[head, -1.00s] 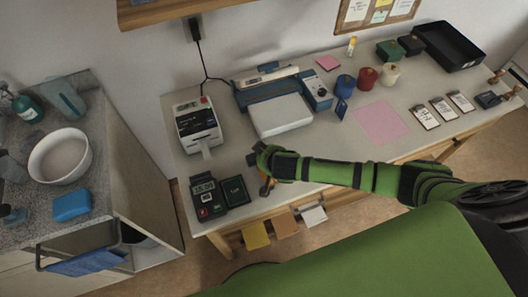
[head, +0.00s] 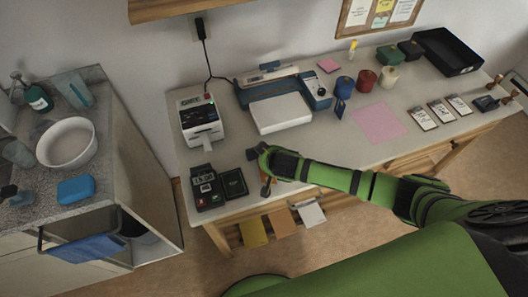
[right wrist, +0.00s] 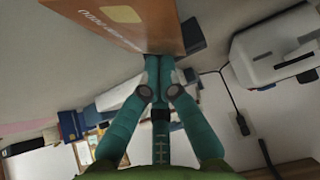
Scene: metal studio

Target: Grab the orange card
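The orange card (right wrist: 140,20), with a gold chip and printed text, fills the top of the right wrist view. In the head view it shows as a small orange piece (head: 265,188) under my right gripper (head: 263,174), at the table's front edge. In the right wrist view the right gripper's fingertips (right wrist: 158,62) are together at the card's edge and look shut on it. Part of the card is hidden by the gripper in the head view. My left gripper is not in view.
A card terminal (head: 206,188) and a dark pad (head: 233,184) lie left of my right gripper. A label printer (head: 200,120) and a blue-white machine (head: 280,113) stand behind. Yellow (head: 253,233), orange (head: 283,222) and white sheets (head: 312,213) hang at the table's front.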

